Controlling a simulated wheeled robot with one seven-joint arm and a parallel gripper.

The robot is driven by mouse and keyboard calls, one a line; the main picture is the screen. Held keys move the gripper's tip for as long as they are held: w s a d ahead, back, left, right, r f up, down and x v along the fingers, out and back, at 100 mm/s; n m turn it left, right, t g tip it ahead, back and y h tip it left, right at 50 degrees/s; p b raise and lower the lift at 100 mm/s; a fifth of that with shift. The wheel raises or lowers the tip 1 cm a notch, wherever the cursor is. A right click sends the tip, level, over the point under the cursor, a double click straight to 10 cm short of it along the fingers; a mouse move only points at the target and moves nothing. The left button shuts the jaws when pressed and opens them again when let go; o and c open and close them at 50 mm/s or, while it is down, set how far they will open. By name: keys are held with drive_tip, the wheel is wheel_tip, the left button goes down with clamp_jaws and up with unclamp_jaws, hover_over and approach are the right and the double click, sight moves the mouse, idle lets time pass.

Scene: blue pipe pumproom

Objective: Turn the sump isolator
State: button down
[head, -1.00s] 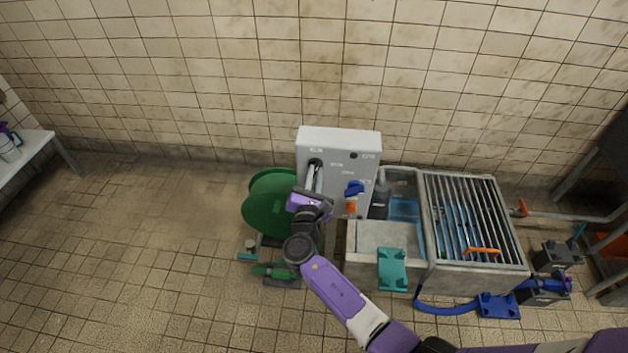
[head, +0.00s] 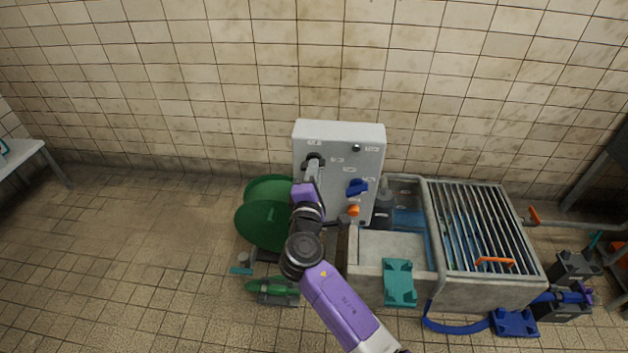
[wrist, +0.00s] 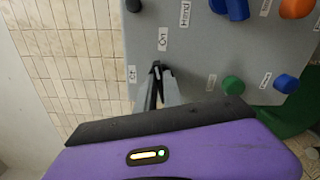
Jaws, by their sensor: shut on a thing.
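A grey control panel (head: 340,145) stands against the tiled wall. My gripper (head: 313,170) reaches up to the dark isolator knob (head: 315,159) at the panel's upper left. In the wrist view my gripper (wrist: 160,80) has its two narrow fingers close together at the panel face, shut on a small dark part between the tips. This part is mostly hidden by the fingers, so its turn position cannot be told. Labels including "On" and "Hand" show beside it on the panel (wrist: 190,60).
A blue selector (head: 356,187) and an orange knob (head: 353,210) sit right of my gripper. A black button (head: 356,148) is at the panel's upper right. A green hose reel (head: 262,215) is at left, and a grated sump tank (head: 485,285) at right.

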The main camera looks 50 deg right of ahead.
drive_tip(key=shift+f+m+b, duration=0.25)
drive_tip(key=shift+m+b, duration=1.15)
drive_tip(key=shift+m, duration=0.2)
drive_tip(key=c, duration=1.5)
unclamp_jaws()
drive_tip(key=shift+r, duration=0.1)
drive_tip(key=v, duration=0.7)
drive_tip(key=shift+s+a, duration=0.3)
